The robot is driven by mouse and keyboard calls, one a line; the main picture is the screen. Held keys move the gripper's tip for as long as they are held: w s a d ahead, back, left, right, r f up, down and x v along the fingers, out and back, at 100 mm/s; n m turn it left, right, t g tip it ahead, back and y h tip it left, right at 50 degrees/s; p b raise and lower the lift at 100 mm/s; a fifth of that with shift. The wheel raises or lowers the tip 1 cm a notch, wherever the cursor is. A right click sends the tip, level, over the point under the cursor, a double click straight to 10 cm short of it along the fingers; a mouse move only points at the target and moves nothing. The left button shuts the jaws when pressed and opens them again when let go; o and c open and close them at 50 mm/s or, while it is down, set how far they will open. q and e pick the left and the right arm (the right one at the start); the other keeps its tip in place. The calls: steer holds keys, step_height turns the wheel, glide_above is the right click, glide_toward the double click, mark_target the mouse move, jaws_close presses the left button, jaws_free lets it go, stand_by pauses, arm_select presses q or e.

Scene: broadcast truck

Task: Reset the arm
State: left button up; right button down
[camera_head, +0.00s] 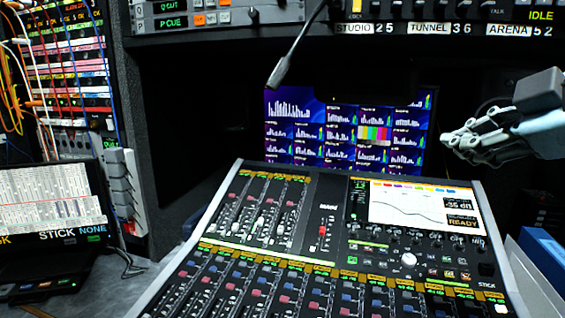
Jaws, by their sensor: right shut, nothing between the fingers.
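My right gripper (452,140) comes in from the right edge of the head view. It is shut and holds nothing. Its fingers point left, in the air above the right rear corner of the mixing console (232,262), beside the monitor (345,135). It appears apart from both. My left gripper is not in view.
A gooseneck microphone (283,68) hangs over the console. A rack with labels (440,27) spans the top. A patch bay with cables (68,60) stands at the left, above a small laptop-like screen (48,200). A blue box edge (545,250) is at the right.

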steer(key=s+d+f+m+g+h, duration=0.1)
steer(key=s+f+m+g, duration=0.15)
steer(key=s+f, duration=0.45)
steer(key=s+d+f+m+g+h, duration=0.1)
steer(key=s+f+m+g+h, duration=0.2)
steer(key=f, duration=0.8)
steer(key=s+d+f+m+g+h, duration=0.1)
steer(key=s+f+m+g, duration=0.1)
steer(key=s+f+m, duration=0.45)
steer(key=s+d+f+m+g, duration=0.15)
steer(key=s+f, duration=0.25)
steer(key=s, duration=0.5)
step_height(320, 180, down, 36)
steer(key=s+d+g+b, duration=0.1)
steer(key=s+d+b, duration=0.1)
steer(key=b, duration=0.5)
arm_select(q)
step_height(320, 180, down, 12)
steer(key=b, duration=0.5)
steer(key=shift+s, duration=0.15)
arm_select(e)
steer(key=s+f+g, duration=0.1)
steer(key=s+f, duration=1.6)
steer(key=f, duration=0.1)
steer(key=shift+s+d, duration=0.25)
steer(key=shift+s, duration=0.1)
